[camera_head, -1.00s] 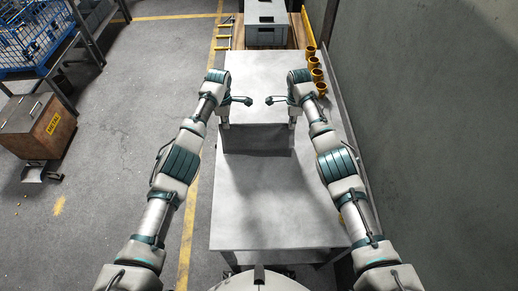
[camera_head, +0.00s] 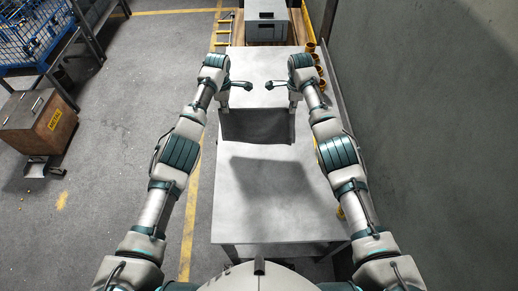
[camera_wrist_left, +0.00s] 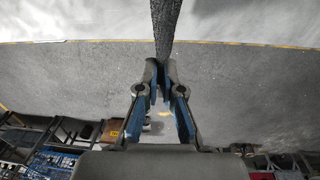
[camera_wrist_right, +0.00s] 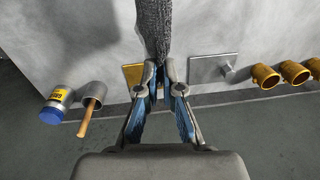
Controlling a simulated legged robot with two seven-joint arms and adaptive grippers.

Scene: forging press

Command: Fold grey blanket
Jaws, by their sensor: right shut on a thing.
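The dark grey blanket (camera_head: 257,127) hangs between my two grippers over the pale grey table (camera_head: 235,205), its upper edge stretched across. A dark shadow lies on the table nearer to me. My left gripper (camera_head: 224,106) is shut on the blanket's left end; in the left wrist view the fingers (camera_wrist_left: 160,85) pinch a narrow strip of the cloth (camera_wrist_left: 165,30). My right gripper (camera_head: 294,104) is shut on the right end; the right wrist view shows its fingers (camera_wrist_right: 163,80) closed on the textured cloth (camera_wrist_right: 155,28). The blanket's lower part is seen only steeply from above.
Several yellow cups (camera_wrist_right: 265,76) stand along the table's right side. A blue-capped can (camera_wrist_right: 57,106) and a wooden-handled tool (camera_wrist_right: 90,115) show in the right wrist view. A grey box (camera_head: 265,22) stands beyond the table. A wall (camera_head: 420,90) runs close on the right. The near tabletop is clear.

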